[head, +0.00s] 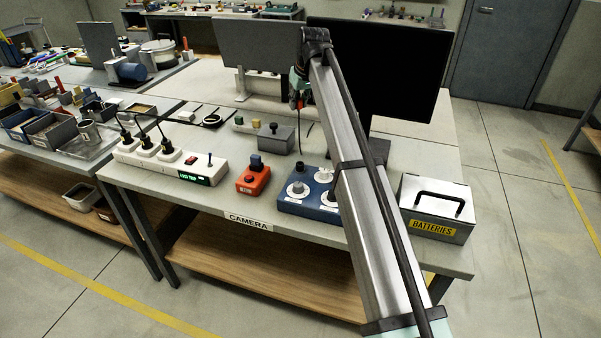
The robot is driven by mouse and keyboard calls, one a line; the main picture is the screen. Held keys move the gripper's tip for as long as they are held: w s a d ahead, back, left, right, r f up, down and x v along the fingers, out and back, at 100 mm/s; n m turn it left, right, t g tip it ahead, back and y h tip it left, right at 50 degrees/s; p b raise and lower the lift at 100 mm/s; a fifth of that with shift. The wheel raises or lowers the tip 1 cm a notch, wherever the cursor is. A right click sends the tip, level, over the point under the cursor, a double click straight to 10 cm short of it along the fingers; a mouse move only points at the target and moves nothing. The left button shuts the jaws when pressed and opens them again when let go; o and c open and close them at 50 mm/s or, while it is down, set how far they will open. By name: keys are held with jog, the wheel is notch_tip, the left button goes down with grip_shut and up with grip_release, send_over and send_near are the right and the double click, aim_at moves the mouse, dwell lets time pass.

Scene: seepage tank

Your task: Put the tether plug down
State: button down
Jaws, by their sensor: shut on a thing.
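My gripper (299,84) is at the far end of my long grey arm, above the back part of the table marked CAMERA. It is small in the head view and partly hidden by the arm. It is shut on the tether plug (299,102), a small piece just under the fingers. A thin dark cable (310,140) hangs down beside it towards the tabletop. The plug appears to be held above the table, but its exact height cannot be told.
A grey box (277,139), an orange control box (253,179), a blue knob box (308,196) and a white power strip (160,157) stand on the table (220,190). A BATTERIES case (436,206) is at right. Monitors (400,85) stand behind. Pale tabletop shows between them.

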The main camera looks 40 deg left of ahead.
jog(key=shift+s+d+f, duration=0.1)
jog(key=shift+d+f, duration=0.1)
jog(key=shift+f, duration=0.25)
jog(key=shift+s+d+f, duration=0.1)
jog(key=shift+d+f, duration=0.05)
jog(key=shift+f, duration=0.25)
notch_tip(320, 180, down, 13)
jog(key=shift+a+r+p, duration=0.1)
jog(key=shift+a+p, duration=0.05)
jog(key=shift+p, duration=1.1)
jog(key=shift+w+f+p, duration=0.1)
jog(key=shift+f+p, duration=0.3)
jog(key=shift+f, duration=2.35)
jog(key=shift+f, duration=0.1)
jog(key=shift+f, duration=0.25)
jog(key=c, duration=0.9)
grip_release()
